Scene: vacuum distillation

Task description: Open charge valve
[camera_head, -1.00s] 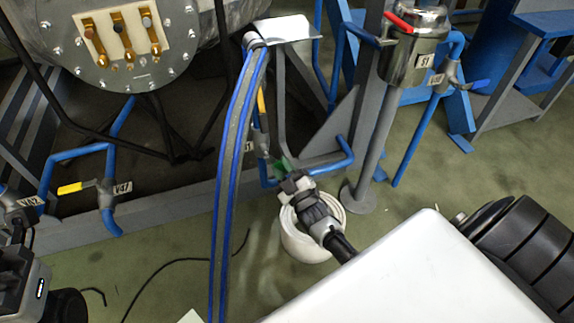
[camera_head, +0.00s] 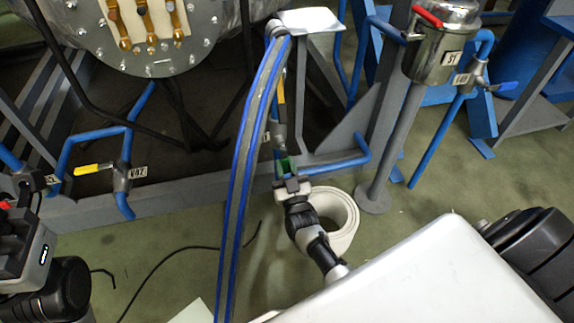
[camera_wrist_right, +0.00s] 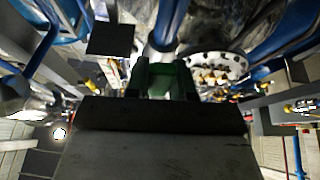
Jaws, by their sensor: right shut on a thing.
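My right gripper (camera_head: 288,175) is at the lower end of a vertical blue pipe with a yellow handle (camera_head: 281,90). The handle stands along the pipe, above the gripper. The gripper is shut on a small green part (camera_head: 287,165); in the right wrist view the green part (camera_wrist_right: 165,78) sits between the jaws. The frames do not show clearly whether this part belongs to the valve, and no label is readable there. My left arm's end (camera_head: 22,240) is at the left edge; its fingertips cannot be made out.
Blue-striped hoses (camera_head: 245,160) hang just left of my right gripper. A white round bin (camera_head: 345,225) stands on the floor behind my right arm. Another yellow-handled valve (camera_head: 120,178) is at left. A steel vessel (camera_head: 440,50) on a grey post stands at right.

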